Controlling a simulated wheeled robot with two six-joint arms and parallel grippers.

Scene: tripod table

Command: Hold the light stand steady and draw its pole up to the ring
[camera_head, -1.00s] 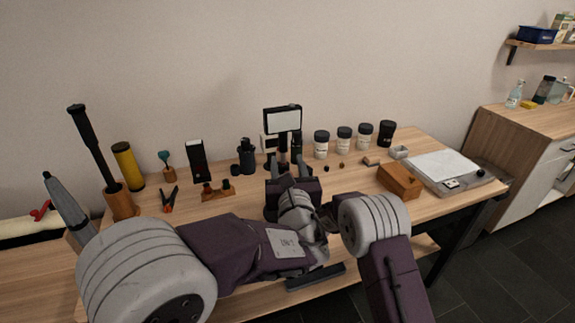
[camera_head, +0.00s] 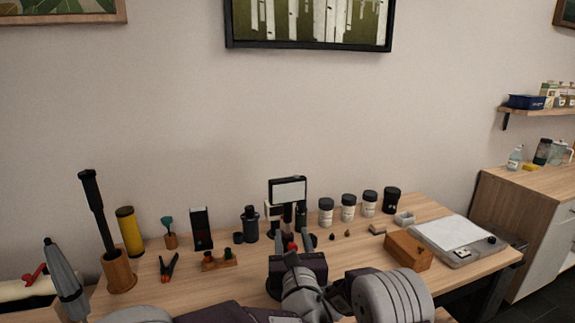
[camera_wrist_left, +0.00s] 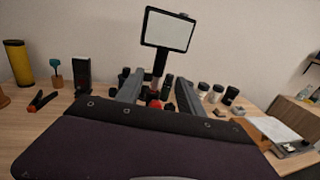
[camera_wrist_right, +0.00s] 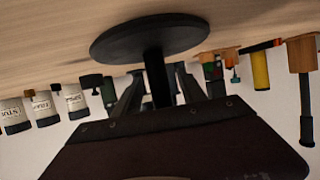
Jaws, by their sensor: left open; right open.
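The light stand has a white-faced panel (camera_head: 288,191) on a thin dark pole; the panel also shows in the left wrist view (camera_wrist_left: 167,30). Its upper pole (camera_wrist_left: 159,64) rises beyond my left fingers. A small red part (camera_wrist_left: 154,103) shows low at the pole; I cannot tell whether it is the ring. My left gripper (camera_head: 297,246) is open, its fingers either side of the pole's line. In the upside-down right wrist view, the stand's round black base (camera_wrist_right: 150,36) and lower pole (camera_wrist_right: 156,80) show. My right gripper (camera_wrist_right: 158,92) is open, with the pole between its fingers.
Several lidded jars (camera_head: 348,207) stand behind to the right. A wooden block (camera_head: 408,250) and a grey tray with a white sheet (camera_head: 450,236) lie at the right.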

